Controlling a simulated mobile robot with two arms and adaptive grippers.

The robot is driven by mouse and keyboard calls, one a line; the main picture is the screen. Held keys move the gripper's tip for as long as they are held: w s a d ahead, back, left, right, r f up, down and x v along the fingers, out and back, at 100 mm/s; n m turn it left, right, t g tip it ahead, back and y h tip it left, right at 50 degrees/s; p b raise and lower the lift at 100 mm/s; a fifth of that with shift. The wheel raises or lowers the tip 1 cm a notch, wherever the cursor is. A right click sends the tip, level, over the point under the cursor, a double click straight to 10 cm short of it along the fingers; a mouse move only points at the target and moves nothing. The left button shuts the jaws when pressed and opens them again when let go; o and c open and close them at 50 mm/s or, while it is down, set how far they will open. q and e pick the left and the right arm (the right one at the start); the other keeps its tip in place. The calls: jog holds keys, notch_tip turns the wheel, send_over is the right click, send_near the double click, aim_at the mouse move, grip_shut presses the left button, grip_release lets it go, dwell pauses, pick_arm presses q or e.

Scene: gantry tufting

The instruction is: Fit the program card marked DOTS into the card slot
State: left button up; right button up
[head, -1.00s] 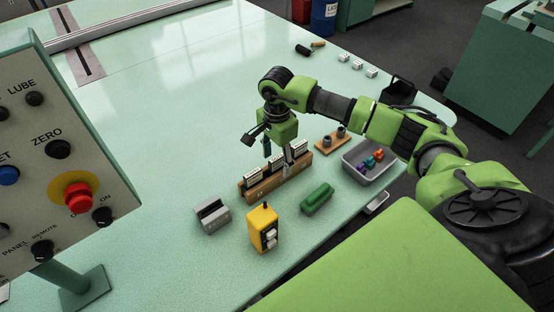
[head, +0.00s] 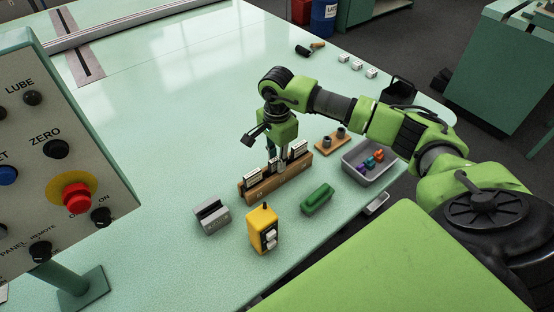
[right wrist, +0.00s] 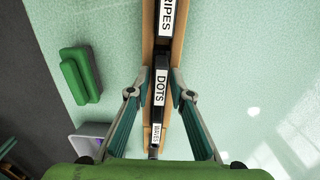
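The DOTS card (right wrist: 160,87) stands in the wooden rack (head: 262,190), between the STRIPES card (right wrist: 167,18) and the WAVES card (right wrist: 156,133). In the head view the DOTS card is the middle one, mostly behind my fingers. My right gripper (right wrist: 159,96) is over the rack with one finger on each side of the DOTS card. Gaps show between card and fingers, so it is open. The grey block with a groove (head: 211,217), which looks like the card slot, stands left of the rack with nothing seen in it. My left gripper is out of view.
A yellow box (head: 263,230) and a green block (head: 317,199) stand in front of the rack. A grey tray (head: 352,168) of coloured pieces and a wooden peg holder (head: 326,143) are to the right. A control panel (head: 60,140) fills the left. The table's middle is clear.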

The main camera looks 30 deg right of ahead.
grip_shut()
jog(key=shift+r, duration=0.2)
jog(key=shift+r+p, duration=1.05)
jog(key=shift+r, duration=0.85)
